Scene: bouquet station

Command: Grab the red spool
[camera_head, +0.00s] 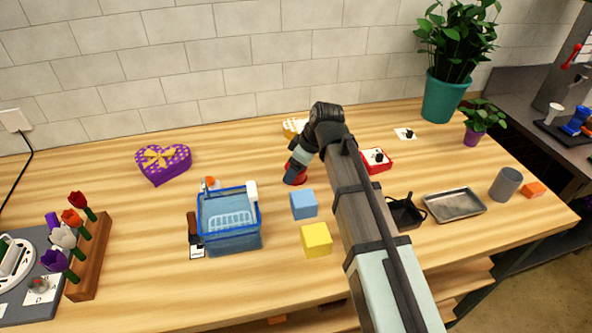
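A small red object (294,180), which looks like the red spool, is on the table near the middle, behind the blue cube. My gripper (298,170) points down right at it, with my arm reaching in from the lower right. The gripper and wrist hide the upper part of the red object. The fingers are too small and covered to show whether they are around it or just above it.
A blue cube (303,204) and a yellow cube (316,240) stand in front of the red object. A blue basket (229,222) is to the left, a purple heart box (163,164) farther back. A red box (376,167) and metal tray (454,205) lie right of my arm.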

